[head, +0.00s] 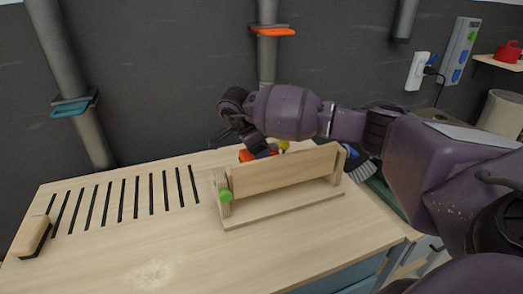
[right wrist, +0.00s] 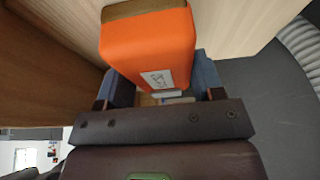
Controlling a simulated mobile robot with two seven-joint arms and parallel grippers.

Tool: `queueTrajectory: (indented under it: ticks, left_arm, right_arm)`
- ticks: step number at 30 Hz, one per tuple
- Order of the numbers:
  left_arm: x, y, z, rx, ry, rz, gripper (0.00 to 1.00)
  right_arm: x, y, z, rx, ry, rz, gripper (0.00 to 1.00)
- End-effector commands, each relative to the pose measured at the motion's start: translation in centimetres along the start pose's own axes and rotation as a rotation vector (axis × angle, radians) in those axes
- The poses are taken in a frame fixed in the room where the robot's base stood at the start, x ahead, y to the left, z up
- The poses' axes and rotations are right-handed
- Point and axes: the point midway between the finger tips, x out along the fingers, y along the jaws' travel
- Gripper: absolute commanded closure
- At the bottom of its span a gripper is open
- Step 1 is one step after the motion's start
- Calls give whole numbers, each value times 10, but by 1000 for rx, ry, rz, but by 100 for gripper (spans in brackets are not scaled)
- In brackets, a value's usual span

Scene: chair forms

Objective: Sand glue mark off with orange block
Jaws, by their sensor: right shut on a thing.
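The orange block (head: 246,155) shows only in part behind the wooden form (head: 285,172). My right gripper (head: 264,153) reaches over the back of the form and is shut on it. In the right wrist view the orange block (right wrist: 150,50) sits between the blue fingers, with a brown layer along its far edge and a small printed label. It is close to a pale wooden surface; I cannot tell whether it touches. A pale smudgy patch (head: 155,273), which looks like the glue mark, is on the front of the bench top. My left gripper is not in view.
The slotted bench top (head: 110,250) is clear at front left. A wooden block with a dark underside (head: 34,236) lies at its left edge. The form has a green knob (head: 226,195). A dark wall with pipes stands close behind; a brush-like thing (head: 362,168) lies right of the form.

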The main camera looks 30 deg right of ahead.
Motion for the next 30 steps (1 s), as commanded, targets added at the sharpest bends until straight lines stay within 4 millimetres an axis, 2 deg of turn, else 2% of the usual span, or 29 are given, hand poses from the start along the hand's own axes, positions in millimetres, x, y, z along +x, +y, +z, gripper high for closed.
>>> queueTrajectory:
  ticks: [13, 30]
  left_arm:
    - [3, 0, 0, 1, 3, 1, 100]
    - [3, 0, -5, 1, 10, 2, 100]
  right_arm:
    - [-3, 1, 17, -2, 0, 2, 58]
    - [6, 1, -7, 0, 2, 4, 58]
